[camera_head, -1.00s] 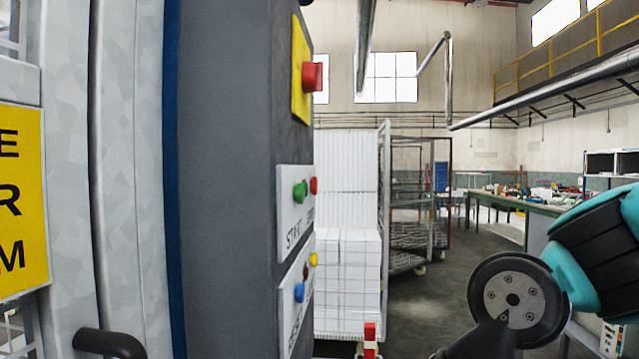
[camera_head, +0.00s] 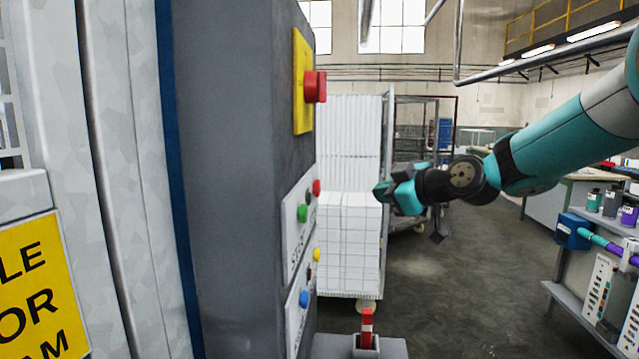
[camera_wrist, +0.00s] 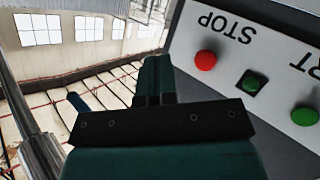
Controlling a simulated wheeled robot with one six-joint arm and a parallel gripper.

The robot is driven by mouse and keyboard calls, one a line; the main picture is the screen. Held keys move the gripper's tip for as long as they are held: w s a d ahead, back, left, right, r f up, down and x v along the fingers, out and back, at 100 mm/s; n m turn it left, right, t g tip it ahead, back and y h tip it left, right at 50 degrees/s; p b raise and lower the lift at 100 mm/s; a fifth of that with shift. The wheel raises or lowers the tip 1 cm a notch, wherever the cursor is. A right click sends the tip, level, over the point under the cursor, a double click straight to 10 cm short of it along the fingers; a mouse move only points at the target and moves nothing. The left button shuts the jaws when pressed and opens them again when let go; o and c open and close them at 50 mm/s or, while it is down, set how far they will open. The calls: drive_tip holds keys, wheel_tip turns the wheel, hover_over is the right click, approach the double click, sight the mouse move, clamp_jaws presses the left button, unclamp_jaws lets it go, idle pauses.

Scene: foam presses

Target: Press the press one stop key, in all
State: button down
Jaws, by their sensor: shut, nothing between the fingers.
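The stop key is a red round button (camera_wrist: 205,60) on a pale plate with STOP lettering, upside down in the wrist view. It also shows in the head view (camera_head: 316,187), edge-on on the side of the grey control column (camera_head: 235,180). A dark square key (camera_wrist: 250,83) and a green start button (camera_wrist: 304,115) sit beside it. My gripper (camera_wrist: 157,65) is shut and empty, its fingers left of the red button in the wrist view. In the head view my gripper (camera_head: 380,193) points at the plate from the right, with a clear gap to the button.
A large red button (camera_head: 316,86) on a yellow plate sits above. A lower plate carries a yellow (camera_head: 317,255) and a blue button (camera_head: 303,299). A cart of white blocks (camera_head: 347,245) stands behind. A red-topped post (camera_head: 367,325) stands low in front.

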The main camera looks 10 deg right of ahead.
sight(317, 188)
drive_tip(key=shift+a, duration=0.15)
drive_tip(key=w+a+p, duration=0.2)
drive_tip(key=a+p, duration=0.1)
drive_tip(key=a, duration=0.5)
drive_tip(key=shift+w, duration=0.35)
drive_tip(key=shift+a, duration=0.2)
idle(1.7)
drive_tip(key=shift+w+a, duration=0.1)
drive_tip(key=shift+a, duration=0.2)
drive_tip(key=shift+w+a+b, duration=0.15)
drive_tip(key=shift+a+b, duration=0.25)
drive_tip(key=shift+a, duration=0.05)
idle(0.6)
drive_tip(key=shift+d, duration=0.1)
drive_tip(key=shift+s+d+b, duration=0.25)
drive_tip(key=shift+d+b, duration=0.35)
drive_tip(key=shift+d, duration=0.1)
